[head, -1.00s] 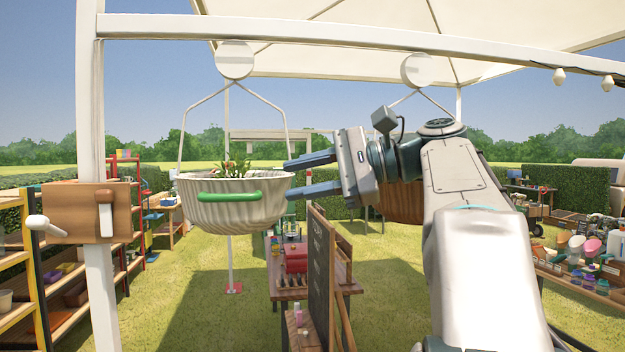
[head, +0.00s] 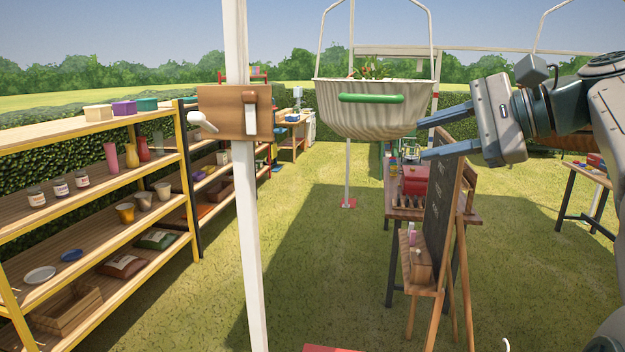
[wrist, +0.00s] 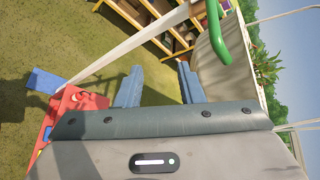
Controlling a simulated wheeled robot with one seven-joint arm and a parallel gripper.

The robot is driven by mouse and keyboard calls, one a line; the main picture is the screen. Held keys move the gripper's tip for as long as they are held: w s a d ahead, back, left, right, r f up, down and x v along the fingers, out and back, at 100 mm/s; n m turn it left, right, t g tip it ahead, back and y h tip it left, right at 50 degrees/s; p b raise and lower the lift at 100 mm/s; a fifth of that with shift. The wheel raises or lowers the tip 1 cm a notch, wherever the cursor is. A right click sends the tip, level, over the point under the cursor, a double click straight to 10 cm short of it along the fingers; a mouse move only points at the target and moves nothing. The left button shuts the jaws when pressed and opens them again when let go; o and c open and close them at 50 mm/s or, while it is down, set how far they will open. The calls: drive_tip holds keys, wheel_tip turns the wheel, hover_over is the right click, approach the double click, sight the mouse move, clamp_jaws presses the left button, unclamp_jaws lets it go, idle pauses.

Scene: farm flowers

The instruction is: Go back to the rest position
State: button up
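My gripper (head: 447,134) is open, with its two blue-grey fingers apart and nothing between them. In the head view it points left, at the right side of the hanging white ribbed basket (head: 385,118). The basket has a green handle (head: 371,98) and a plant inside. In the wrist view the open fingers (wrist: 158,84) show with grass and a white post beyond them, and the basket (wrist: 220,70) with its green handle is to their right. I cannot tell whether a finger touches the basket.
A white post (head: 246,200) carries a wooden box (head: 235,112) with levers. Wooden shelves (head: 90,205) with pots and jars stand at the left. A chalkboard easel (head: 445,215) and a table (head: 405,213) stand below the gripper. Open grass lies between post and easel.

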drive_tip(key=s+a+f+n+g+h+b, duration=0.1)
drive_tip(key=s+f+n+h, duration=0.2)
drive_tip(key=f, duration=1)
drive_tip(key=s+a+f+n+g+h+b, duration=0.1)
drive_tip(key=s+f+n+h, duration=0.3)
drive_tip(key=f, duration=0.9)
drive_tip(key=s+a+f+n+g+h+b, duration=0.1)
drive_tip(key=s+f+n+h, duration=0.3)
drive_tip(key=f, duration=0.9)
drive_tip(key=s+a+n+g, duration=0.1)
drive_tip(key=s+n, duration=0.1)
drive_tip(key=s, duration=0.1)
drive_tip(key=shift+s+a+f, duration=0.3)
drive_tip(key=shift+a+f, duration=0.05)
drive_tip(key=shift+a, duration=0.05)
